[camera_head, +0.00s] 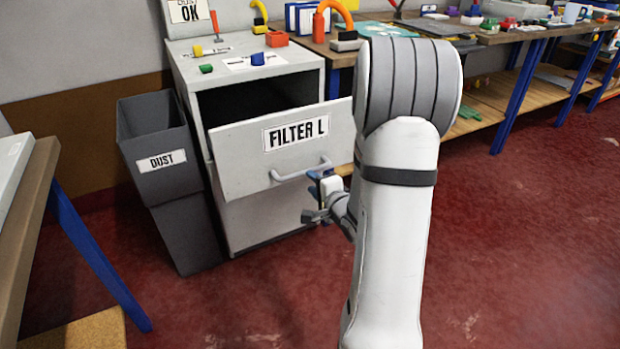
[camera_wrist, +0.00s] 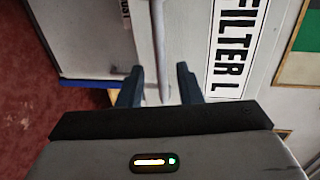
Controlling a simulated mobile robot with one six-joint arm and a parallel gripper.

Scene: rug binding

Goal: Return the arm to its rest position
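My arm rises through the right middle of the head view, bent at a large grey joint. My gripper (camera_head: 318,196) is in front of the cabinet, close to the right end of the handle (camera_head: 300,173) of the open "FILTER L" drawer (camera_head: 240,155). In the wrist view my gripper (camera_wrist: 159,85) has its two dark fingers apart. The drawer handle (camera_wrist: 158,40) shows as a light bar between them in the picture, and its label (camera_wrist: 237,45) is at the right. I see no finger touching the bar, but the depth between them is hard to tell.
A grey "DUST" bin (camera_head: 160,185) stands left of the cabinet (camera_head: 270,228). A table with blue legs (camera_head: 95,255) is at the left edge. A long workbench (camera_head: 520,35) with tools runs along the back right. The red floor (camera_head: 530,230) at right is clear.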

